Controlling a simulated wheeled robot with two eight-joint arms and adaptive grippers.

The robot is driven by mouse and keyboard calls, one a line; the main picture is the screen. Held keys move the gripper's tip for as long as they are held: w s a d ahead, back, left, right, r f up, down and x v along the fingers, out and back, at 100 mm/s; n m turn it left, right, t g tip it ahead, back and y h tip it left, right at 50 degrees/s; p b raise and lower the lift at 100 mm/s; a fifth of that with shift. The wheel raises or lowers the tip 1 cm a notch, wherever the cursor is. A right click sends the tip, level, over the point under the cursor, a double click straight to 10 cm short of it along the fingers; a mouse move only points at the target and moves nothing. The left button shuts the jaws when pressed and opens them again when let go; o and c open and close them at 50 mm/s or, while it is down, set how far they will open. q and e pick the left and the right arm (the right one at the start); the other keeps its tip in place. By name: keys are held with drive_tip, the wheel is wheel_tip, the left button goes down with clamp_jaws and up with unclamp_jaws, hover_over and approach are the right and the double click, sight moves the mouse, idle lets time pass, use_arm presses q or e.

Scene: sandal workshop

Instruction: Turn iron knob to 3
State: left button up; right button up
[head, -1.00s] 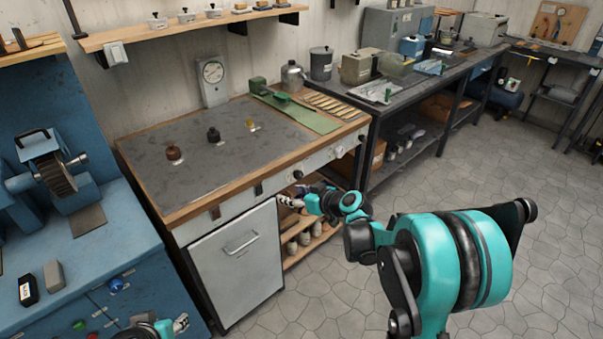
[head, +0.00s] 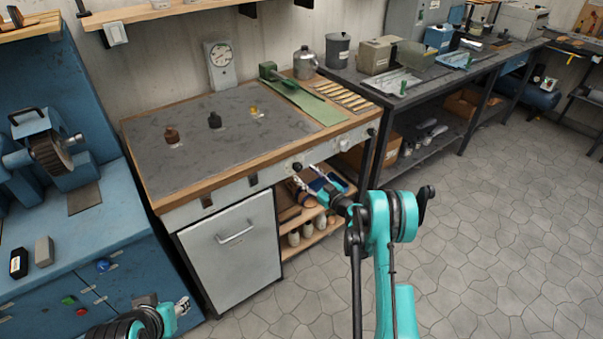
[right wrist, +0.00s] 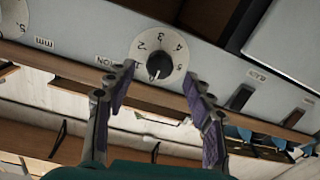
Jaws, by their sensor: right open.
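The iron knob (right wrist: 159,66) is a black knob on a round white dial with printed numbers, on the pale front panel of the bench. In the head view a dark knob (head: 297,166) shows on that panel just beyond my right gripper (head: 306,178). In the right wrist view the two fingers of my right gripper (right wrist: 158,82) are spread open, one on each side below the dial, with nothing between them. I cannot tell which number the knob points to. My left gripper (head: 183,306) is low at the left, away from the bench panel; its jaw opening is unclear.
The bench top (head: 190,165) carries small bottles and a green mat (head: 312,104). Another dial (right wrist: 12,18) sits on the panel, and dark switches (right wrist: 240,97) are on its other side. A shelf with shoe forms (head: 307,232) is below. The floor at right is clear.

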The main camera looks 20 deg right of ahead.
sight(300, 169)
drive_tip(key=shift+b+x, duration=0.35)
drive_tip(key=shift+x, duration=1.4)
drive_tip(key=c, duration=1.2)
drive_tip(key=shift+o, duration=0.2)
drive_tip(key=shift+m, duration=0.3)
